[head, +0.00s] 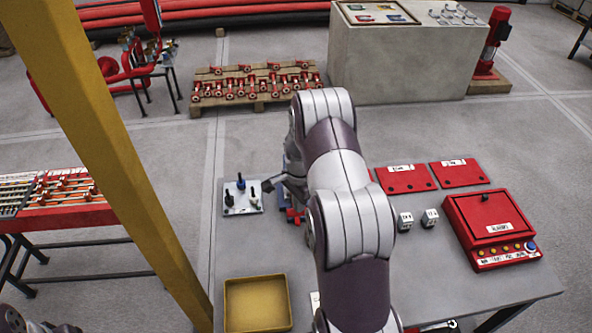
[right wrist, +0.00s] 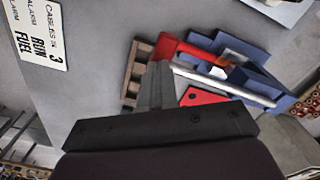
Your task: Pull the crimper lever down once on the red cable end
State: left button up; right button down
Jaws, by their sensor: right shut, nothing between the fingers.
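The crimper (right wrist: 257,80) is a blue fixture in the right wrist view, with a red bar (right wrist: 185,48) that looks like its lever and a pale rod across its front. In the head view, my right arm hides most of it, leaving small blue and red bits (head: 294,216). My right gripper (head: 268,186) is shut and empty, close to the left side of the crimper. Its grey fingers (right wrist: 156,88) also show in the right wrist view, overlapping the near end of the fixture; contact cannot be told. I cannot make out the red cable end. My left gripper is out of view.
A white plate with dark pegs (head: 242,197) lies just left of the right gripper. A yellow tray (head: 257,303) is at the table's front left. Red plates (head: 405,179), white cubes (head: 405,221) and a red alarm box (head: 492,230) are on the right. A yellow post (head: 105,150) stands at left.

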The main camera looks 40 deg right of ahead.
notch_tip(320, 180, up, 17)
jog(key=p, duration=1.2)
